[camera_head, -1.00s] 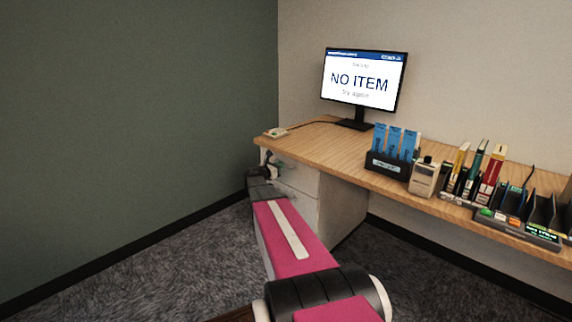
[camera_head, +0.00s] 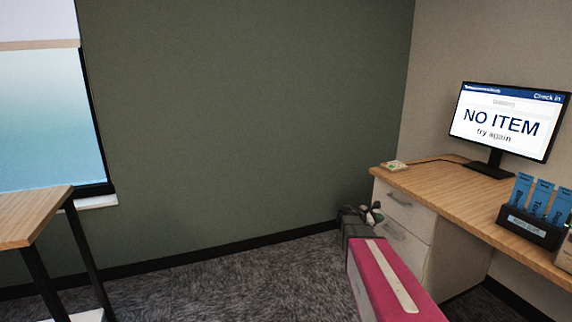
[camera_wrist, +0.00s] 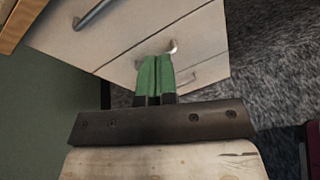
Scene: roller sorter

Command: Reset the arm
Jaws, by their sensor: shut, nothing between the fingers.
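My arm, pink with a pale stripe, reaches forward from the bottom right of the head view. My gripper (camera_head: 374,214) is at its far end, small and dark, in front of the white drawer unit (camera_head: 404,212) under the desk. In the wrist view my gripper (camera_wrist: 155,62) shows two green fingers pressed together with nothing between them. The drawer unit (camera_wrist: 130,35) with its metal handles lies beyond the fingertips. I cannot tell how near the fingertips are to the drawer fronts.
A wooden desk (camera_head: 452,194) at the right carries a monitor (camera_head: 508,122) reading "NO ITEM try again" and a black holder (camera_head: 530,227) with blue cards. A small item (camera_head: 394,166) lies near its left corner. A wooden table (camera_head: 30,216) stands at the left. Carpet (camera_head: 235,283) between is clear.

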